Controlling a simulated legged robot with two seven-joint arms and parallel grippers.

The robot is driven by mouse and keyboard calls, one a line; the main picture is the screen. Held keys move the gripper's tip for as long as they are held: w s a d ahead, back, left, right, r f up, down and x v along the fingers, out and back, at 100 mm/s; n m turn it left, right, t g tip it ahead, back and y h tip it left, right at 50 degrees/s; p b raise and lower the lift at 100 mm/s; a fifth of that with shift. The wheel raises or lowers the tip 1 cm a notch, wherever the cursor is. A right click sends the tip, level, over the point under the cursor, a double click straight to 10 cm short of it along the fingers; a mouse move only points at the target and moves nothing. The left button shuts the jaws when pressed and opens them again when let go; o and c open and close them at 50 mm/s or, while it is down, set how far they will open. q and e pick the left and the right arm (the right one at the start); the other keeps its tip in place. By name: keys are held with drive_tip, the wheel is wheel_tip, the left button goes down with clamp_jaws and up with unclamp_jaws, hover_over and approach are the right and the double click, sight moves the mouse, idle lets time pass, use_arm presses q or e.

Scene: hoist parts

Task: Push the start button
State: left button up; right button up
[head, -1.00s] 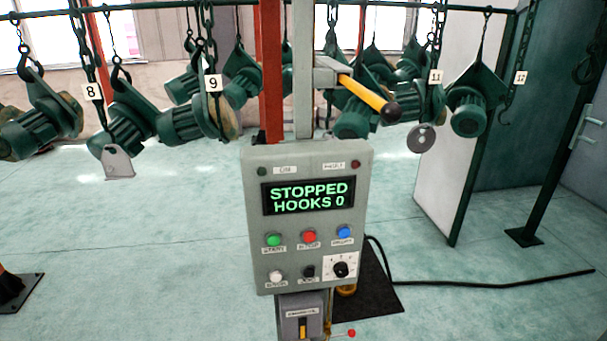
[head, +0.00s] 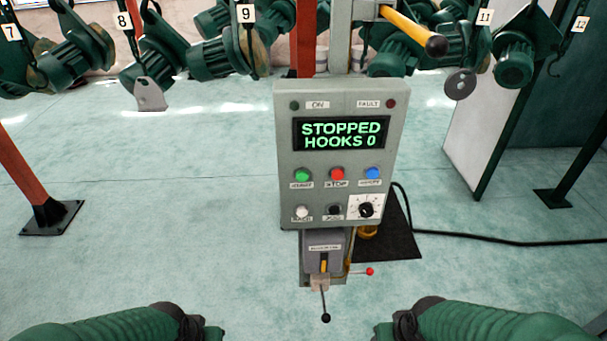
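The start button is a green button (head: 302,175) at the left of the upper button row on a grey control panel (head: 287,130). Its label is too blurred to read surely. A red stop button (head: 337,174) and a blue button (head: 373,173) sit to its right. The display (head: 341,134) reads "STOPPED HOOKS 0". My two green arms show at the bottom edge, left and right, below the panel and apart from it. No gripper fingers show, and nothing covers the green button.
Below it are a white button (head: 301,212), a black button (head: 334,211) and a dial (head: 365,207). A yellow-handled tool (head: 408,27) juts out above. Green hoists (head: 515,58) hang behind.

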idle(0.4)
clamp_jaws()
idle(1.5)
